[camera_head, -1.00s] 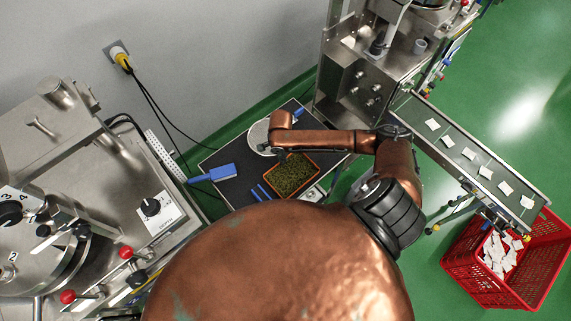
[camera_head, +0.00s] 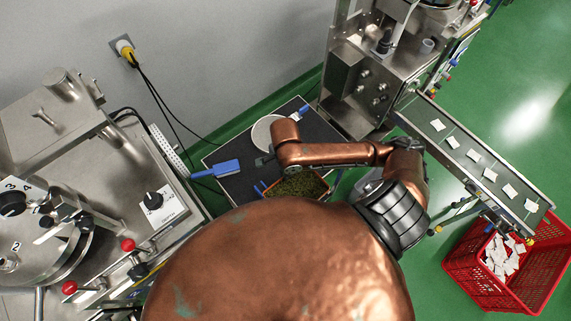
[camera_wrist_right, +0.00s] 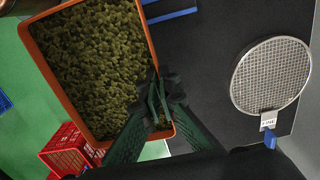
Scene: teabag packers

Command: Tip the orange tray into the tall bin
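The orange tray (camera_head: 326,188) holds dark green tea and is partly hidden by my right arm and body in the head view. It fills the left of the right wrist view (camera_wrist_right: 47,71). My right gripper (camera_wrist_right: 160,98) is at the tray wall on the sieve side, near a corner, with its fingers close together astride the rim. It appears shut on the wall. In the head view its dark tip (camera_head: 263,160) shows beside the tray. My left gripper is not in view. I cannot clearly identify the tall bin; a grey object (camera_head: 369,183) is mostly hidden behind my arm.
The dark tabletop (camera_head: 235,188) carries a round sieve (camera_head: 262,133), a blue-handled scoop or brush (camera_head: 217,170) and blue bars. A packing machine (camera_head: 365,75) and its conveyor (camera_head: 470,150) stand right. A red crate (camera_head: 530,270) with teabags is on the floor.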

